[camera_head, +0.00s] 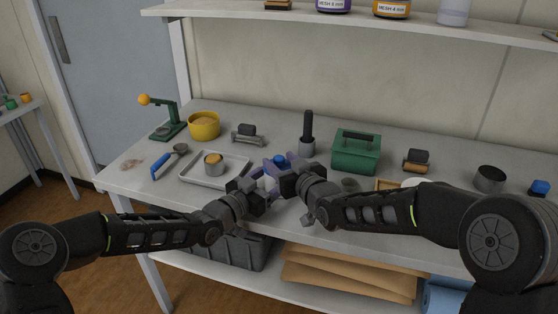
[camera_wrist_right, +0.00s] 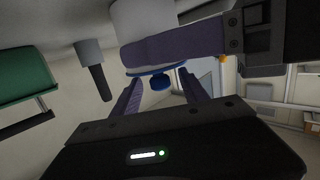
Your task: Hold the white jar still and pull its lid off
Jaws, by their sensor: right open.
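The white jar (camera_wrist_right: 130,18) shows upside down at the top of the right wrist view; in the head view the grippers mostly hide it. Its blue lid (camera_wrist_right: 160,82), with a knob, is on the jar, and its top shows in the head view (camera_head: 280,159). My left gripper (camera_wrist_right: 172,46) comes in from the side, with a purple finger lying along the jar just below the lid; its other finger is hidden. My right gripper (camera_wrist_right: 162,92) is open, its two purple fingers on either side of the lid's knob and apart from it.
A metal tray (camera_head: 233,180) with a small tan-topped container lies left of the grippers. A green box (camera_head: 356,152) and a grey holder with a dark-handled tool (camera_head: 307,137) stand behind and to the right. A yellow bowl (camera_head: 204,126) stands at the back left. A shelf (camera_head: 400,26) overhangs the bench.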

